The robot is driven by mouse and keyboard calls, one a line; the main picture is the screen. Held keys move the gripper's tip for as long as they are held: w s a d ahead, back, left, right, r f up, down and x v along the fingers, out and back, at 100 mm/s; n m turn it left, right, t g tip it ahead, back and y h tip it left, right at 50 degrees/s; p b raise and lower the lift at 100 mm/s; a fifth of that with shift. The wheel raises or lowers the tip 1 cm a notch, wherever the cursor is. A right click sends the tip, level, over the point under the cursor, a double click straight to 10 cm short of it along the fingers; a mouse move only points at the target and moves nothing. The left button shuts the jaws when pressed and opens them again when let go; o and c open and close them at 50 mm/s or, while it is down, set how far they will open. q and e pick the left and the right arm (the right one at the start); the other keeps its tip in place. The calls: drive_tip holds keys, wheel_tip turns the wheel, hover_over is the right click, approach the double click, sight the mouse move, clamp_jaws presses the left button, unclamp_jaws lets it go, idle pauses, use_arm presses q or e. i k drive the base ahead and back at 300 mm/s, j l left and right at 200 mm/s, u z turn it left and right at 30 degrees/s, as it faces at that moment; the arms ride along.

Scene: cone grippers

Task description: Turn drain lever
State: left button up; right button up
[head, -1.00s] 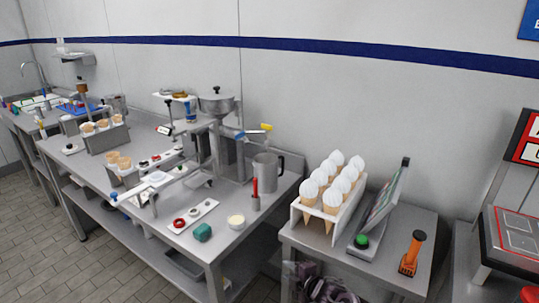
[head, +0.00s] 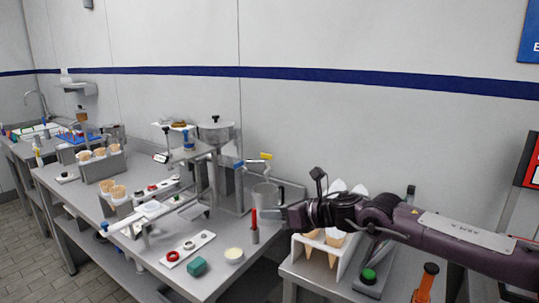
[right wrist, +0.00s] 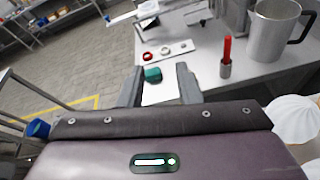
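A metal machine with a hopper (head: 215,132) stands on the steel table. A lever with a yellow handle (head: 266,156) sticks out at its upper right, with a blue part beside it. A long pale bar with a blue tip (head: 104,226) reaches out at the machine's front left. I cannot tell for sure which is the drain lever. My right gripper (head: 282,217) is in front of the metal jug, below and right of the yellow handle. In the right wrist view its fingers (right wrist: 158,85) are apart with nothing held. My left gripper is out of view.
The jug (right wrist: 270,35) and an upright red-handled tool (right wrist: 226,57) stand near the gripper. My right arm partly hides the cone rack (head: 304,246).

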sight(265, 157)
drive_tip(key=i+l, duration=0.1)
drive_tip(key=i, duration=0.6)
drive_tip(key=i+l, duration=0.1)
drive_tip(key=i, duration=0.6)
